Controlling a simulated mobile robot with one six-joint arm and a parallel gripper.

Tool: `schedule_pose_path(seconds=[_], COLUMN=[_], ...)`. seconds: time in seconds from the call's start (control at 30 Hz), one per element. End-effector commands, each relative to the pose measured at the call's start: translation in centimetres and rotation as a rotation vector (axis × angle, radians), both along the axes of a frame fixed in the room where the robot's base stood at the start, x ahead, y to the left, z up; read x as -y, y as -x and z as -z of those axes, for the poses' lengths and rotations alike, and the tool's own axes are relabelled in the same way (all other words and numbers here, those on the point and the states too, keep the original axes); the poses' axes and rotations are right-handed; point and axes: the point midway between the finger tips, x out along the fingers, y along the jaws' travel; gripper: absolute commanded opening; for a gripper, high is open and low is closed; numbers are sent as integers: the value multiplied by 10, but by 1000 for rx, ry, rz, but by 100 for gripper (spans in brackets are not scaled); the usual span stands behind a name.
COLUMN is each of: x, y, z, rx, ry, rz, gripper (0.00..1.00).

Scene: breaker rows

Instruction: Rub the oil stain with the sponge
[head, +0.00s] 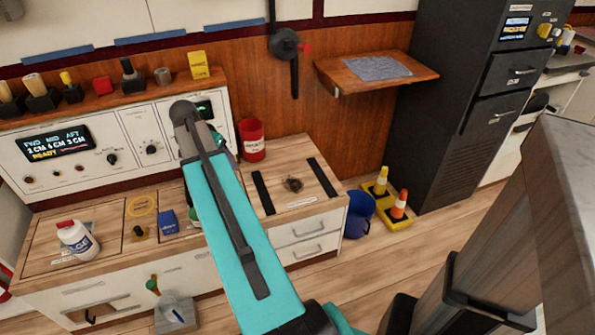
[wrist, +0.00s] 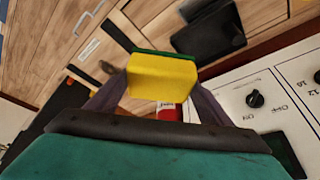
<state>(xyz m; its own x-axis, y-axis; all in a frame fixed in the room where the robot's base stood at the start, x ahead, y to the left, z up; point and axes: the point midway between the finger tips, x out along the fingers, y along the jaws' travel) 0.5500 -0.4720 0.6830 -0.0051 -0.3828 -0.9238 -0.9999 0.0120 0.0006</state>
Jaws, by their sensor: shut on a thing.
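In the wrist view my gripper (wrist: 155,92) is shut on a yellow sponge (wrist: 162,78) with a green side. The sponge is held between the two dark fingers, above the counter. The oil stain (head: 293,184) is a small dark blotch on the wooden counter between two black strips in the head view. It seems to show as a dark spot (wrist: 107,67) left of the sponge in the wrist view. The sponge is apart from the stain. In the head view my teal arm hides the gripper and sponge almost wholly.
A red can (head: 252,142) stands at the back of the counter, left of the stain. A white bottle (head: 77,240) and a blue container (head: 168,221) are on the left part. A control panel (head: 110,145) rises behind. The counter around the stain is clear.

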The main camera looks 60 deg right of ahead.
Motion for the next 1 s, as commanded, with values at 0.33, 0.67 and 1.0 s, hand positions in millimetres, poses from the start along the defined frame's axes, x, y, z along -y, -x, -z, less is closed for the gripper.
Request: schedule_pose_path(seconds=[0.33, 0.67, 1.0], x=[89, 147, 163], y=[90, 181, 215], z=[54, 101, 116], rx=[-1, -1, 1], ry=[-1, -1, 0], rz=[360, 662, 767], gripper=[56, 56, 56])
